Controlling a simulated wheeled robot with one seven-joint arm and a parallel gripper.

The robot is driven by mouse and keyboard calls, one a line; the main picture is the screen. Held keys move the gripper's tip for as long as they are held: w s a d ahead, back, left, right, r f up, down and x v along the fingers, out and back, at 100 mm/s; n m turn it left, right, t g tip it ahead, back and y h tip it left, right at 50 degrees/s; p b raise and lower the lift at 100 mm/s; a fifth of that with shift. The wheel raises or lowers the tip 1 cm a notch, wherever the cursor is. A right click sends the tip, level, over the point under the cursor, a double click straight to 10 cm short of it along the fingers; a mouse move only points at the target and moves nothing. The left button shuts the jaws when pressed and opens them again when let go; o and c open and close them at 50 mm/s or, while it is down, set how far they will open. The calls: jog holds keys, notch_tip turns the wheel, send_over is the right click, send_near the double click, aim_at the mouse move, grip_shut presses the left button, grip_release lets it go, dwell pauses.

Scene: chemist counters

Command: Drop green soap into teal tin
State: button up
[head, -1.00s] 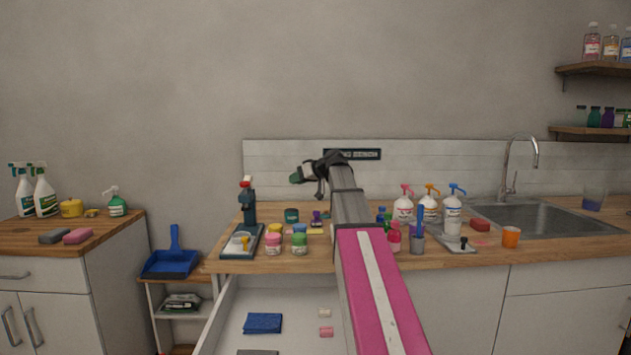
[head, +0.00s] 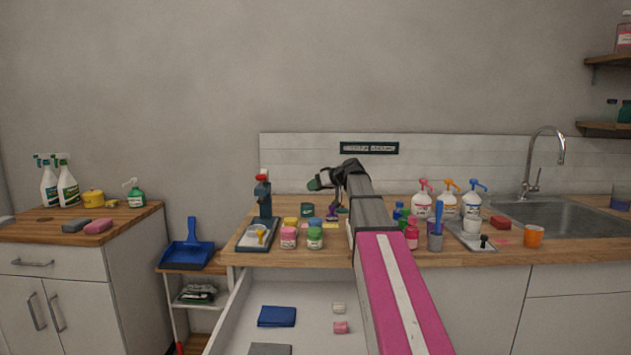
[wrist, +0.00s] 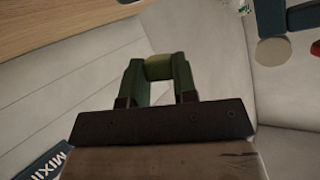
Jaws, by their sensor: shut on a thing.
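My gripper (head: 318,184) is shut on the green soap (head: 313,185), held in the air above the counter. In the wrist view the soap (wrist: 160,67) sits between the two fingers, which hide its sides. The teal tin (head: 307,210) stands on the wooden counter behind the small jars. In the head view the soap is a little above the tin in the picture, with a gap between them. The tin does not clearly show in the wrist view.
Several colored jars (head: 315,238) stand in front of the tin. A dark dispenser stand (head: 264,200) is to its left. Pump bottles (head: 422,206) and a sink (head: 560,215) are to the right. An open drawer (head: 305,300) lies below the counter.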

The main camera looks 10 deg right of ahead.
jog(key=shift+f, duration=0.25)
jog(key=o, duration=1)
jog(key=shift+o, duration=0.2)
jog(key=shift+d, duration=0.1)
jog(key=v, duration=1)
jog(key=shift+s+d, duration=0.2)
jog(key=shift+s, duration=0.05)
jog(key=shift+r, duration=0.1)
jog(key=shift+s, duration=0.1)
